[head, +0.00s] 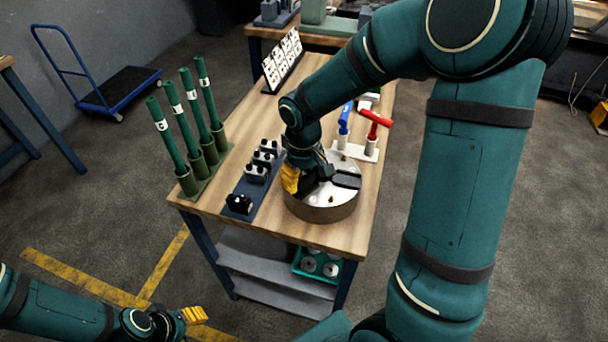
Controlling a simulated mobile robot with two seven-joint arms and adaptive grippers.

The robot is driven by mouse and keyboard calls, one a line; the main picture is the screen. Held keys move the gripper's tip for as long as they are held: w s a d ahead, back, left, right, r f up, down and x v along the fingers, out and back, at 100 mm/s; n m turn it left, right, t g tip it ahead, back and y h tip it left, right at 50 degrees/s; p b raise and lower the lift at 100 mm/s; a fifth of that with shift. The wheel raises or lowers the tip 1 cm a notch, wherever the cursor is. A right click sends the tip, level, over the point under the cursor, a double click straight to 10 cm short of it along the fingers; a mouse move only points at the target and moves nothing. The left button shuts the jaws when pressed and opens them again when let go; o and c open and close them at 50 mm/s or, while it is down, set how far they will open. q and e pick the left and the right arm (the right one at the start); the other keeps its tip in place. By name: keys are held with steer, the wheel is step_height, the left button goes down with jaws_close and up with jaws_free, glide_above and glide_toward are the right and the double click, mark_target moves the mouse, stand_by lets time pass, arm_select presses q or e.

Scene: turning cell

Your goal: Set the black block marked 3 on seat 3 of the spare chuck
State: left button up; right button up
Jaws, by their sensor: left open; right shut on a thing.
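The spare chuck (322,213), a round metal drum with a pale top, stands near the front right of the wooden table. My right gripper (297,180), with yellow fingers, is low over the chuck's left side. It is shut on a dark block (309,186), mostly hidden by the fingers; its mark cannot be read, nor whether it touches the chuck. Another black block (347,180) sits on the chuck's right side. The seat numbers are not legible. My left gripper (196,315) is open and empty, low at the bottom left, away from the table.
A blue rack (260,193) left of the chuck holds a black block (239,203) and several grey-topped blocks (256,173). Green tubes (167,139) stand at the table's left edge. Red (377,118) and blue (345,115) handled tools stand behind the chuck. A teal crate (303,270) is on the lower shelf.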

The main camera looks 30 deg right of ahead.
steer(key=shift+f+b, duration=0.55)
steer(key=shift+f, duration=0.1)
stand_by(0.7)
steer(key=o, duration=1.4)
step_height(320, 180, up, 12)
steer(key=shift+a+r, duration=0.1)
